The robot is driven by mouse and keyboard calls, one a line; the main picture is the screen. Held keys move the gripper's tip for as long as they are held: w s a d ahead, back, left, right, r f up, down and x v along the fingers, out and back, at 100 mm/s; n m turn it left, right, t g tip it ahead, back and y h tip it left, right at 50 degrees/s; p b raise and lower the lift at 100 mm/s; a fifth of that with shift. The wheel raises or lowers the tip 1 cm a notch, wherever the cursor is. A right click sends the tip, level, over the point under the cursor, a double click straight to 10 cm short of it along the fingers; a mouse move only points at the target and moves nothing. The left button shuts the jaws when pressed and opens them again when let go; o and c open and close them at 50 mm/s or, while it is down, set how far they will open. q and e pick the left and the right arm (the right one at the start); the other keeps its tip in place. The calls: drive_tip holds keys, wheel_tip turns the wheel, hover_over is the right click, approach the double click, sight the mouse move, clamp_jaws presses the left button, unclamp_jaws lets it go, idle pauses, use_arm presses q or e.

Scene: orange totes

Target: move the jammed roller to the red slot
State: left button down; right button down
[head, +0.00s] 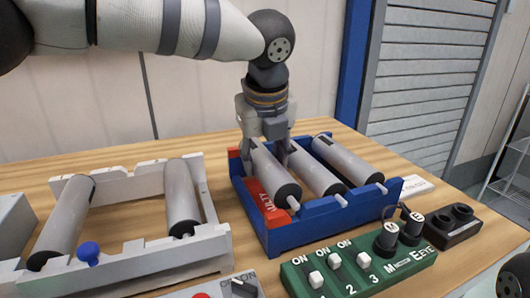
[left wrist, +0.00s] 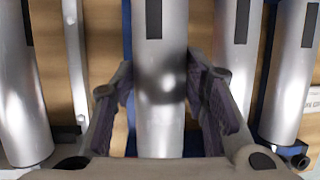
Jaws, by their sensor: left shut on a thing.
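My left gripper (head: 266,150) reaches down from above and is shut on a grey roller (head: 274,178) with black ends. In the left wrist view this roller (left wrist: 160,85) runs between the two fingers (left wrist: 160,100). It lies along the left side of the blue tray (head: 300,238), above or in the red slot (head: 262,204), whose lettering is partly hidden. I cannot tell whether the roller rests on the slot. Two more grey rollers (head: 315,172) (head: 350,162) lie to its right in the tray. My right gripper is not in view.
A pale frame (head: 150,262) with two rollers (head: 66,215) (head: 180,198) and a blue knob (head: 89,252) stands left. A green switch box (head: 360,268) stands in front of the tray, a black two-hole block (head: 452,225) to the right. Wooden tabletop (head: 130,155) shows behind.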

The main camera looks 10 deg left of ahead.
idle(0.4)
use_arm(q)
drive_tip(key=shift+f, duration=0.75)
drive_tip(key=shift+f, duration=0.2)
drive_tip(key=c, duration=0.9)
unclamp_jaws()
drive_tip(key=shift+o, duration=0.2)
drive_tip(key=shift+f, duration=0.1)
drive_tip(key=v, duration=1.2)
drive_tip(key=shift+s+d, duration=0.1)
